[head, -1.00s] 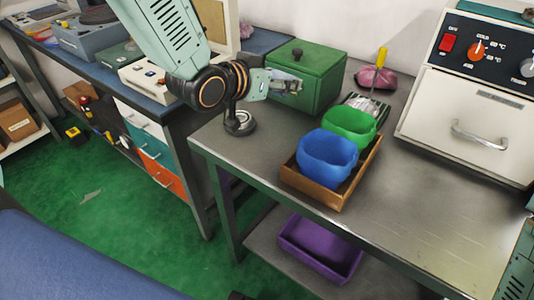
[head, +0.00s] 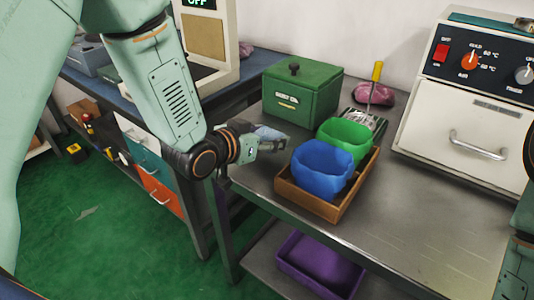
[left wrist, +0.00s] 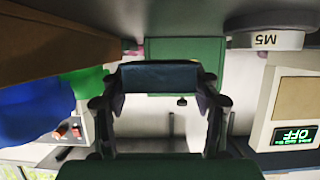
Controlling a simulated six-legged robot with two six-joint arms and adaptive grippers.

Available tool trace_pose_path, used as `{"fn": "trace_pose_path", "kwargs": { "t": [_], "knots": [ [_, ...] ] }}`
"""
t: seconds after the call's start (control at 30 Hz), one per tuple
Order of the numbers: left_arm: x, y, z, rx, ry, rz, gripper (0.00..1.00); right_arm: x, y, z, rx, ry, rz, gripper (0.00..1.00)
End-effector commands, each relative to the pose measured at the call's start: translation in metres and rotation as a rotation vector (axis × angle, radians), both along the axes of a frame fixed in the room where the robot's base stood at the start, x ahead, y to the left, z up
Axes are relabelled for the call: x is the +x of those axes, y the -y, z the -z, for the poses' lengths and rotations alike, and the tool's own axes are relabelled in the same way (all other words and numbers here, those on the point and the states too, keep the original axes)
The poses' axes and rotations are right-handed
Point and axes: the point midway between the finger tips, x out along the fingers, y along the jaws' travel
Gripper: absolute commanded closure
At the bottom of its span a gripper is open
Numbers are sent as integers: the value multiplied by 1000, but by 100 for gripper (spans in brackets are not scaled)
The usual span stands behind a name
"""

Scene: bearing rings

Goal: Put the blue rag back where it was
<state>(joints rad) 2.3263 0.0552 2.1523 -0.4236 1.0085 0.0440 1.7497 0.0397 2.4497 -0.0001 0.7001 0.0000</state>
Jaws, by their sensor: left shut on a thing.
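In the left wrist view the rag (left wrist: 160,76) looks dark blue and spans the space between the two fingertips. The gripper is low over the grey metal table (head: 420,215), in front of the green box (head: 300,95) and left of the wooden tray (head: 318,205). I cannot tell whether the rag touches the table. My right gripper is not in view.
The tray holds a blue bowl (head: 322,172) and a green bowl (head: 346,138). Behind stand a yellow-handled tool (head: 377,72) and a pink cloth (head: 373,94). A white oven (head: 460,125) stands at the right. The table's front right is clear. A purple bin (head: 318,265) sits below.

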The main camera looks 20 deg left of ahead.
Motion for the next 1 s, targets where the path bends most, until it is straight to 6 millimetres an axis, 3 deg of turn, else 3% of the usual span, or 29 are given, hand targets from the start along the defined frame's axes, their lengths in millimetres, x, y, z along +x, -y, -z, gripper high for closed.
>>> {"fn": "trace_pose_path", "kwargs": {
  "t": [0.3, 0.7, 0.73, 1.0],
  "knots": [
    [-2, 0, 38, 1, -1, -2, 63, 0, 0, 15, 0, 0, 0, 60],
    [-2, 1, 41, 1, -1, -3, 63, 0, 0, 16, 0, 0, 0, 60],
    [-2, 1, 41, 1, -1, -3, 38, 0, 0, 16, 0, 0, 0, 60],
    [-2, 0, 40, 0, 0, -3, 16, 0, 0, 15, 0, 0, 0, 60]
  ]
}}
